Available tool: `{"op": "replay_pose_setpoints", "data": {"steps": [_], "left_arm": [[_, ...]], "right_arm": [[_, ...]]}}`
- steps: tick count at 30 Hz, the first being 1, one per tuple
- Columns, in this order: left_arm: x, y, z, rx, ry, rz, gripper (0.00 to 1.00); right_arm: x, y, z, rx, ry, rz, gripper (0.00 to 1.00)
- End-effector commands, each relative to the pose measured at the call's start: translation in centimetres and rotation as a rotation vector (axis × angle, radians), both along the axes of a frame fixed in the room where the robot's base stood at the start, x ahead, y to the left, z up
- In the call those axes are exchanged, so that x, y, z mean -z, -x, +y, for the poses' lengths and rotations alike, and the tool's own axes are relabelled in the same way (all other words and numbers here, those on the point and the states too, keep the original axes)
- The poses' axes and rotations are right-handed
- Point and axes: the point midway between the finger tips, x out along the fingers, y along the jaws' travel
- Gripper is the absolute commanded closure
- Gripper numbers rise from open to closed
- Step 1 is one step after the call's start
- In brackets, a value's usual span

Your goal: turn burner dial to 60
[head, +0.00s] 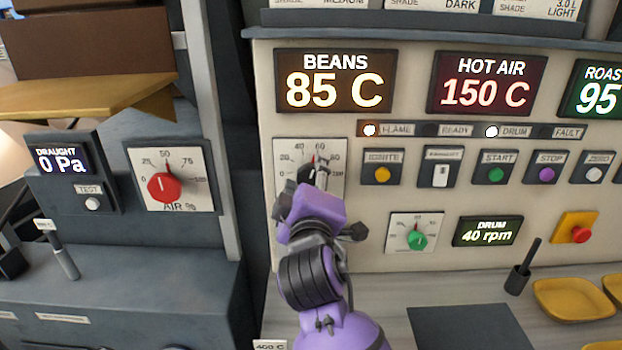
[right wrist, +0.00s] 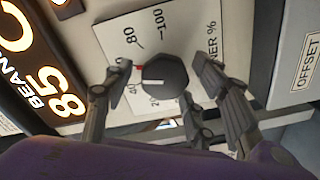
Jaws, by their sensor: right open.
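The burner dial is a dark many-sided knob (right wrist: 165,74) on a white scale plate (right wrist: 112,35), seen close in the right wrist view. A white line on the knob points left, roughly toward the 40 mark; a small red mark sits just above that side. The 60 label is hidden there by a finger. In the head view, the plate (head: 284,153) shows the 60 at its top, and my gripper covers much of the knob. My right gripper (right wrist: 163,80) is open, its fingers spread on both sides of the knob; contact cannot be told. It also shows in the head view (head: 312,185).
The BEANS display (head: 334,80) reads 85 C above the dial. The ignite button (head: 383,174) is close to its right, and the green drum dial (head: 416,240) is lower right. A red air dial (head: 164,187) is on the left panel. A grey counter runs below.

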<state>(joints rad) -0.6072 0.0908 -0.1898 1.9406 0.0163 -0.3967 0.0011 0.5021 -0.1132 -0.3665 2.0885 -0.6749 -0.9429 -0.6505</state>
Motion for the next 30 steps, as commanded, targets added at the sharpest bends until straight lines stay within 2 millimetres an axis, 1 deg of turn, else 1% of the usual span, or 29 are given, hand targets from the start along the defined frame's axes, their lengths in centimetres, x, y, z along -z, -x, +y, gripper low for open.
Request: {"op": "replay_pose_setpoints", "data": {"steps": [2, 11, 12, 14, 18, 26, 27, 30], "left_arm": [[0.0, 0.0, 0.0, 0.000, 0.000, 0.000, 0.46], [0.0, 0.0, 0.0, 0.000, 0.000, 0.000, 0.46], [0.0, 0.0, 0.0, 0.000, 0.000, 0.000, 0.46], [-0.2, -0.2, 0.0, 0.000, 0.000, -0.005, 0.46], [-1.5, -1.3, -0.1, 0.001, 0.002, -0.029, 0.46], [-0.8, -0.6, -0.5, 0.010, 0.006, -0.009, 0.46], [-0.7, -0.5, -0.5, 0.010, 0.006, -0.006, 0.46], [-0.6, -0.3, -0.5, 0.010, 0.005, -0.003, 0.46]], "right_arm": [[0.0, 0.0, 0.0, 0.000, 0.000, 0.000, 0.48], [0.0, 0.0, -0.1, 0.001, 0.001, 0.000, 0.87], [0.0, 0.0, -0.1, 0.001, 0.001, 0.000, 0.90], [-0.1, 0.0, -0.1, 0.002, -0.003, -0.001, 0.90], [-0.7, 0.1, -0.1, 0.002, -0.039, -0.007, 0.90], [-0.2, 0.0, -0.1, 0.000, -0.048, -0.005, 0.90], [-0.2, 0.0, -0.1, 0.000, -0.048, -0.005, 0.60], [-0.2, 0.0, -0.1, 0.000, -0.048, -0.005, 0.48]]}}
